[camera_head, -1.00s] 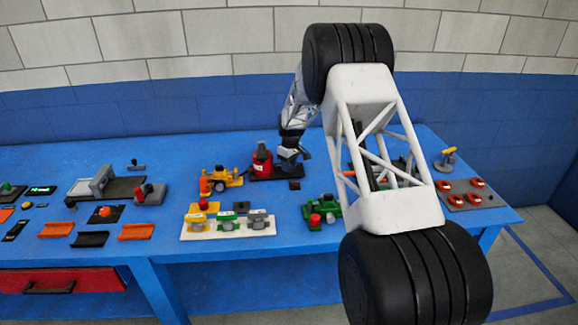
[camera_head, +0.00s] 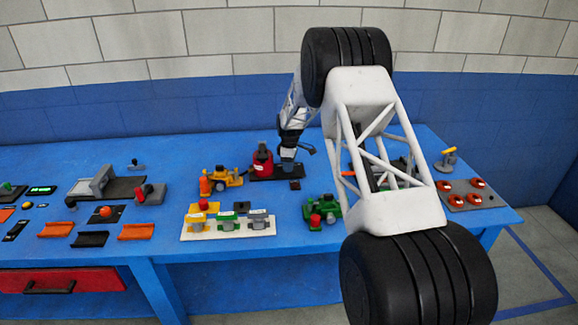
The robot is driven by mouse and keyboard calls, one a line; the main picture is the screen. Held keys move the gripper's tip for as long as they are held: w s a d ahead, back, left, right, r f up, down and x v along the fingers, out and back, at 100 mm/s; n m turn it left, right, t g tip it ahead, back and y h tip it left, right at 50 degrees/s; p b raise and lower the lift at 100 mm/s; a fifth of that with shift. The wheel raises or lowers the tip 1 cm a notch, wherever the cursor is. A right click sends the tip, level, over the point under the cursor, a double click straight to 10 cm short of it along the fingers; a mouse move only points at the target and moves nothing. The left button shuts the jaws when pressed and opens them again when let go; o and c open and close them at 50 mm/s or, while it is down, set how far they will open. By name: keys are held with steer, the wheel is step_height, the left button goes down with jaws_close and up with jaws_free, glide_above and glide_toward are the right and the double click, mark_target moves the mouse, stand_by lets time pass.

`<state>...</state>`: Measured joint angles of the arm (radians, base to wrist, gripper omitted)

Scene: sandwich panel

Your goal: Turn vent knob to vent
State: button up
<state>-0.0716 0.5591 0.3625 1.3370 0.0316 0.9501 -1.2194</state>
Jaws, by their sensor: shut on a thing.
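A red tank-like unit (camera_head: 262,161) with a dark top and a white label stands on a dark base plate (camera_head: 268,178) near the middle of the table. My gripper (camera_head: 288,166) points down at the right part of this plate, just right of the red unit. It is shut on a small part there, which I take to be the vent knob. The fingers and wrist hide the knob, so its angle cannot be read. A small dark block (camera_head: 295,185) lies at the front right of the plate.
A yellow-orange valve unit (camera_head: 222,179) stands close on the left. A white panel with several coloured clamps (camera_head: 228,226) and a green unit with a red knob (camera_head: 320,213) are in front. My arm hides much of the table's right side.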

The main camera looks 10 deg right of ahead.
steer(key=o, duration=0.9)
steer(key=shift+r, duration=0.1)
steer(key=shift+w+d+r, duration=0.1)
steer(key=shift+w+r, duration=0.05)
steer(key=shift+r, duration=1.8)
steer(key=shift+w+r, duration=0.1)
steer(key=shift+r, duration=1.8)
